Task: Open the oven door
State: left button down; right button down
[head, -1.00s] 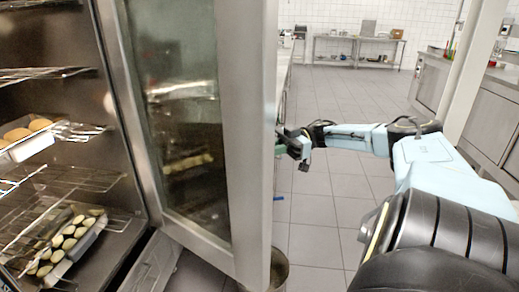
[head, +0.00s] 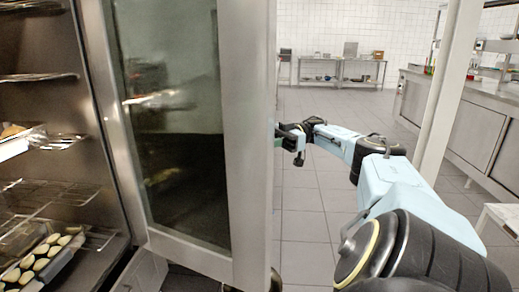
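The oven door (head: 249,150) has a steel frame with a dark glass pane and stands open, swung out from the oven cavity (head: 45,110) on the left. My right gripper (head: 290,138) is at the outer edge of the door, at about mid-height, on the side away from the cavity. Its fingertips are partly hidden by the door edge, so I cannot tell whether they are closed on anything. My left gripper is not in view.
Wire racks (head: 50,196) and a tray of food pieces (head: 40,262) are inside the oven. A white post (head: 446,100) and a steel counter (head: 475,125) stand on the right. A steel table (head: 340,70) is at the back. The tiled floor between is clear.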

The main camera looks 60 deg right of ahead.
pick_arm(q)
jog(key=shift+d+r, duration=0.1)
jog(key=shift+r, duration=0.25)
pick_arm(e)
jog(key=shift+d, duration=0.1)
jog(key=c, duration=1.3)
grip_release()
jog(key=shift+w, duration=0.1)
jog(key=shift+c, duration=0.2)
